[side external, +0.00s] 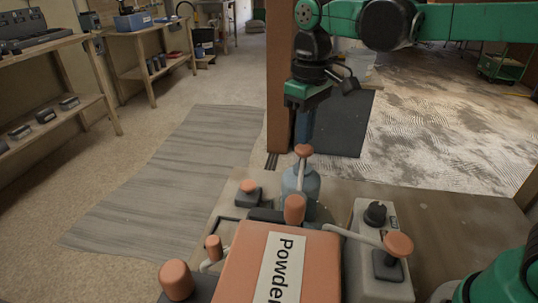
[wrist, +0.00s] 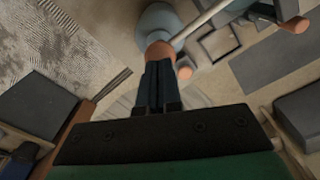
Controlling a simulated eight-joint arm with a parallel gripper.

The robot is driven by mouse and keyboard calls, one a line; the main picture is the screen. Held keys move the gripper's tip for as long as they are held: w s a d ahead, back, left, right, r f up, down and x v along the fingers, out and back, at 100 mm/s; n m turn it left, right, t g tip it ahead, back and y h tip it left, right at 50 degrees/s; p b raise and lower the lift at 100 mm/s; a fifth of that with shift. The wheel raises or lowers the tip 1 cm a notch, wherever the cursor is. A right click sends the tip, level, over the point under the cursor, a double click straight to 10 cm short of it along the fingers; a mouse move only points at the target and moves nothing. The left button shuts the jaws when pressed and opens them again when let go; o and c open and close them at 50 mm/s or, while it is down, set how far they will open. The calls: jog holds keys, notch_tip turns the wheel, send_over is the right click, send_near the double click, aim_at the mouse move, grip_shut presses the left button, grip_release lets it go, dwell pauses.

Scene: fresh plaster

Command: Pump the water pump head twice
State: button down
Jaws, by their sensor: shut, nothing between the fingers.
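The water pump is a blue translucent bottle (side external: 300,186) with an orange pump head (side external: 303,150) on top, standing at the back edge of the worktop. In the wrist view the blue bottle (wrist: 158,19) is at the top, with the orange head (wrist: 160,50) in front of it. My gripper (side external: 304,139) is shut and empty, pointing down just above the pump head. In the wrist view its dark blue fingers (wrist: 158,66) end at the orange head. I cannot tell whether they touch it.
An orange box labelled Powder (side external: 252,262) stands in front of the bottle. A grey unit with a black knob (side external: 375,213) and an orange-tipped lever (side external: 398,244) is to the right. A small orange-topped button block (side external: 248,190) is left of the bottle. An orange-brown post (side external: 280,75) rises behind.

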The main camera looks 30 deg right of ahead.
jog(key=shift+f, duration=1.15)
jog(key=shift+r, duration=1.65)
jog(key=shift+r, duration=3)
jog(key=s+d+f+m+t, duration=0.1)
jog(key=s+d+f+t, duration=0.1)
jog(key=f, duration=0.3)
jog(key=s+d+f+m+t, duration=0.2)
jog(key=s+f+t, duration=0.3)
jog(key=shift+d+f, duration=0.3)
jog(key=shift+f, duration=0.1)
